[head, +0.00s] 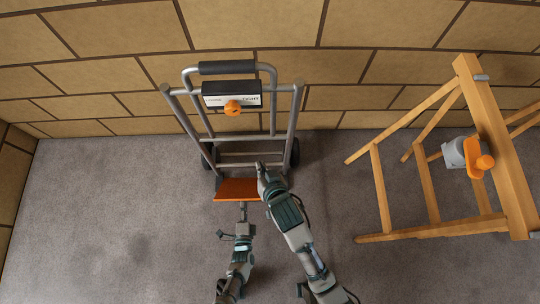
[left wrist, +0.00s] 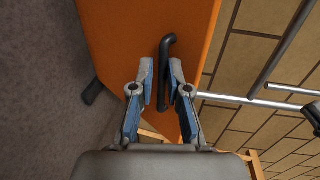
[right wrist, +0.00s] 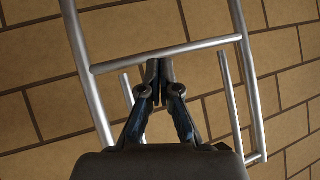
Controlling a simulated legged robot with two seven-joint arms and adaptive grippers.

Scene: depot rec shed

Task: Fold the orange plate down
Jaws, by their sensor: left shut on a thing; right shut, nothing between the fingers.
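The orange plate (head: 237,188) is at the foot of a grey metal hand truck (head: 297,112). Its exact angle is hard to judge. In the left wrist view the plate (left wrist: 118,35) fills the upper middle, with a black bar handle (left wrist: 167,42) on its face. My left gripper (head: 243,206) is at the plate's near edge; in its wrist view (left wrist: 161,82) the fingers are shut on the handle. My right gripper (head: 259,166) is beside the plate's right end, by the frame. In its wrist view (right wrist: 160,66) the fingers are shut and empty, close to a crossbar (right wrist: 200,45); contact is unclear.
The hand truck stands before a block wall (head: 370,24), with a labelled box (head: 215,100) and orange knob (head: 232,108) on its upper frame. A wooden frame (head: 430,188) with a grey and orange device (head: 455,153) stands at right. The left floor (head: 95,215) is clear.

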